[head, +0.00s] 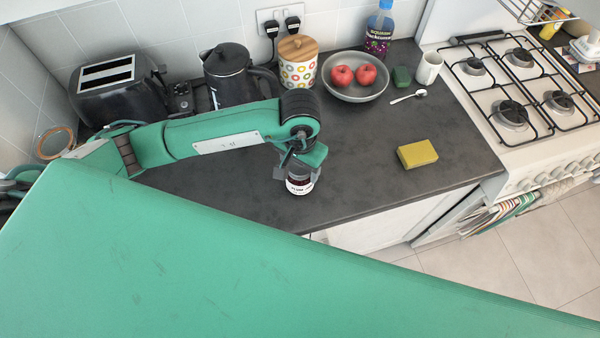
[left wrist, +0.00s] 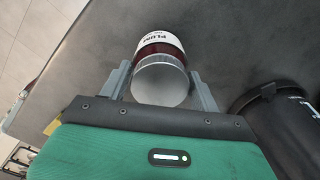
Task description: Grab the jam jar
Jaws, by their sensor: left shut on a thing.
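The jam jar (head: 299,187) has a dark red body, a white label and a pale lid. It is upright on or just above the dark counter (head: 370,185), near the front edge; I cannot tell if it touches. My left gripper (head: 297,174) is above the jar and shut on it. In the left wrist view the jar (left wrist: 161,72), with "PLUM" on its label, is between the two grey fingers of the gripper (left wrist: 160,88). My right gripper is not in view.
A yellow sponge (head: 417,153) lies to the right. A gas stove (head: 515,85) is at right. Counter between jar and sponge is clear.

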